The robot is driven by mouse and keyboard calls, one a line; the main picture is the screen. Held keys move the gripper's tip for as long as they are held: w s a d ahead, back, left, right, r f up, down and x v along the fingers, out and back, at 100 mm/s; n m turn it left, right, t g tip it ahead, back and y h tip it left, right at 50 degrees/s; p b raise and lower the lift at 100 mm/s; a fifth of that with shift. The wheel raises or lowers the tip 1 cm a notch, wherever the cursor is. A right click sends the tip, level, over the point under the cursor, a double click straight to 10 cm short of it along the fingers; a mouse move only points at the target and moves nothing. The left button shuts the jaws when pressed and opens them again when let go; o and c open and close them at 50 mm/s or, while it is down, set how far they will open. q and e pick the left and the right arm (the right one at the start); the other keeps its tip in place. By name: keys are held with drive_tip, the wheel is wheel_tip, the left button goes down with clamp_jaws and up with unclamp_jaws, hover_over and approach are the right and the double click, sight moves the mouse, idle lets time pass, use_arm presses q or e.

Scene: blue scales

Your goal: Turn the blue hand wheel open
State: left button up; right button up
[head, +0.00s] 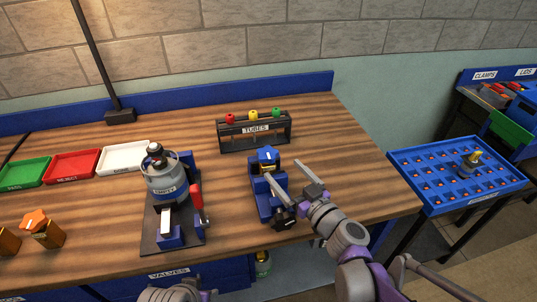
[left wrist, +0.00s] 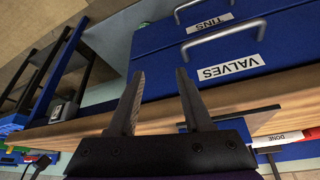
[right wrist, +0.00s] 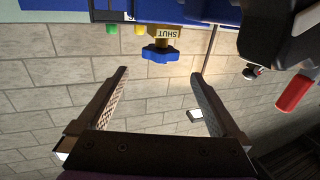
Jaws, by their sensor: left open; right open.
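The blue hand wheel (right wrist: 160,55) shows in the right wrist view on a yellow stem with a tag reading SHUT. In the head view the wheel (head: 268,155) tops a blue valve fixture (head: 259,204) on the bench. My right gripper (head: 282,172) is open and empty beside the fixture. In its wrist view the wheel lies ahead of the gap between the fingers (right wrist: 160,72), apart from them. My left gripper (left wrist: 160,74) is open and empty, near the bench's front edge and the drawers. Its fingers are out of the head view.
A black rack labelled TUBES (head: 254,134) stands behind the fixture. A grey canister stand with a red lever (head: 197,196) is to its left. Green, red and white trays (head: 72,166) lie further left. A blue crate (head: 424,175) stands off the bench at right.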

sight(273, 159)
drive_tip(key=x, duration=0.9)
drive_tip(key=c, duration=1.3)
